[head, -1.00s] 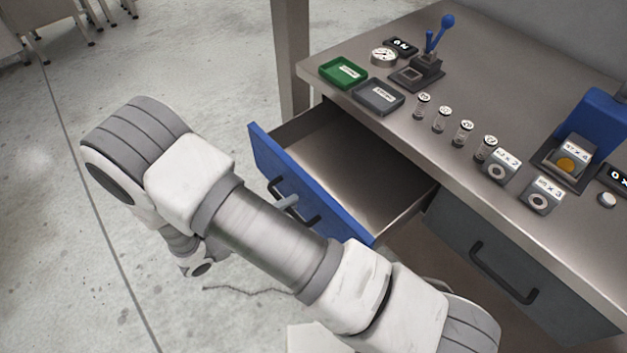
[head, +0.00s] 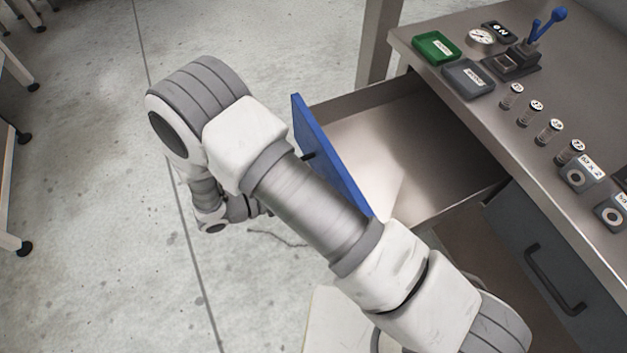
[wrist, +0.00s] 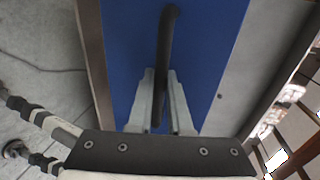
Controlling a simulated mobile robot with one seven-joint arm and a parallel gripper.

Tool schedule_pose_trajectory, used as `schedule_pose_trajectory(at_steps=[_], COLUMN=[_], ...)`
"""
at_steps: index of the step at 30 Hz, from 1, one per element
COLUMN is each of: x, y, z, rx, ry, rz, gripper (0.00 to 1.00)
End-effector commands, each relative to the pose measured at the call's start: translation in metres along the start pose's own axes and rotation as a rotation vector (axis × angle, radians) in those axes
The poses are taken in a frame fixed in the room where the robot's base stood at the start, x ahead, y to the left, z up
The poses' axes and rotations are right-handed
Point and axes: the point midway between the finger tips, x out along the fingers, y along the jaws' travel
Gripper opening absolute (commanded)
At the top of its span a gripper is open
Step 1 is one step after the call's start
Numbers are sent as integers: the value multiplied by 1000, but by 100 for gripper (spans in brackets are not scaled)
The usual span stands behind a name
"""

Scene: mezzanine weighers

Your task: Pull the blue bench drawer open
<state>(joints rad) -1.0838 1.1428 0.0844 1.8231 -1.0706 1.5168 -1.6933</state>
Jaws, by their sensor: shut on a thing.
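The blue bench drawer (head: 338,158) stands well out from under the bench top in the head view, and its metal inside is bare and empty where it shows. In the wrist view the blue front (wrist: 222,50) fills the middle, with its dark bar handle (wrist: 168,40) running up and down the picture. My gripper (wrist: 161,78) is shut on the handle, one finger on each side of the bar. In the head view my arm hides the gripper and most of the handle.
The steel bench top (head: 440,90) carries a green tray (head: 436,47), a grey tray (head: 468,78), a dial gauge, a blue-levered device (head: 515,58) and several small cylinders. A grey drawer (head: 540,270) beside the blue one is shut.

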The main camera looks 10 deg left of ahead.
Motion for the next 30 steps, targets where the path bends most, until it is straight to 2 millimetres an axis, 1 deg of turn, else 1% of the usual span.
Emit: schedule_pose_trajectory(at_steps=[8,9,11,12,14,26,30], x=[0,0,0,0,0,0,-5], y=[0,0,0,0,0,0,0], z=[1,1,1,1,1,0,1], rx=[1,1,1,1,1,0,1], ry=[-3,-3,-3,-2,-2,-1,-2], rz=[0,0,0,0,0,0,1], gripper=[0,19,30,37,47,47,47])
